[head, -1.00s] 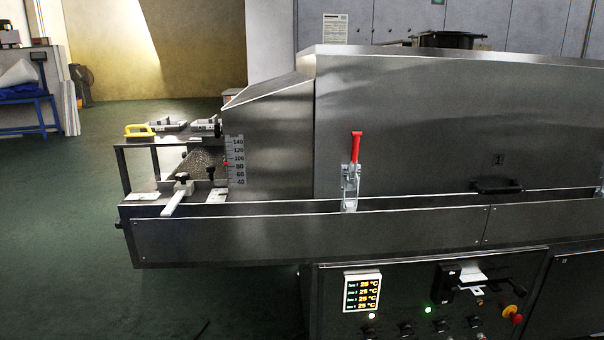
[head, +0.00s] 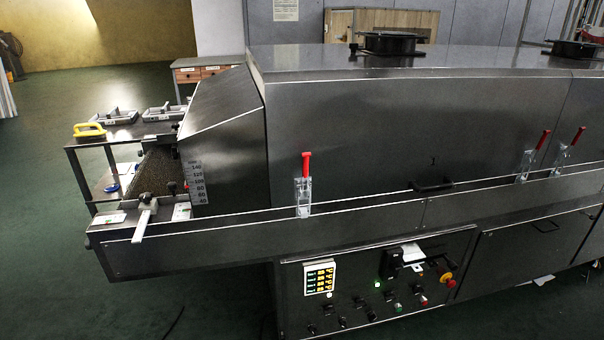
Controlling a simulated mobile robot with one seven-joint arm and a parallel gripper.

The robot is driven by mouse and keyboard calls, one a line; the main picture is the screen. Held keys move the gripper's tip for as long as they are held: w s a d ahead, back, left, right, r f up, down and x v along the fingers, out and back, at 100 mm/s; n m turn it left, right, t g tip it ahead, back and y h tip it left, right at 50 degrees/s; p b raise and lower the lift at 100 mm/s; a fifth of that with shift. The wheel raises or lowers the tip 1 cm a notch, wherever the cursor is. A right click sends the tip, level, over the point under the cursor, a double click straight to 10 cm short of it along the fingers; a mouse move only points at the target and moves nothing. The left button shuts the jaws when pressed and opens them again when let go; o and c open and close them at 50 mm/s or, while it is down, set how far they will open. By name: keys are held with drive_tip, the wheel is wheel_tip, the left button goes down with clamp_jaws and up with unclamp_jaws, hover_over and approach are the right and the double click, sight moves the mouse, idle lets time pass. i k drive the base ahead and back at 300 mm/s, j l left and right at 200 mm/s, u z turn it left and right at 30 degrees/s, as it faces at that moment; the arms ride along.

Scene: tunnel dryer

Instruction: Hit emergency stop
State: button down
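The emergency stop, a red knob on a yellow base (head: 447,280), sits near the right edge of the control panel (head: 350,300) on the lower front of the steel dryer (head: 360,125). It is fully in view and nothing covers it. A smaller red button (head: 423,300) sits just below and left of it. My gripper is not in view.
The panel also bears a lit temperature display (head: 318,279), a green lamp (head: 377,283), several knobs and a black device with a white piece (head: 405,256). Green floor (head: 50,260) is clear at the left.

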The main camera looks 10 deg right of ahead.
sight(450, 283)
drive_tip(key=z, duration=1.2)
drive_tip(key=i+l, duration=0.2)
drive_tip(key=i, duration=0.2)
drive_tip(key=i+l+u, duration=0.1)
drive_tip(key=i, duration=0.25)
drive_tip(key=i+j, duration=0.8)
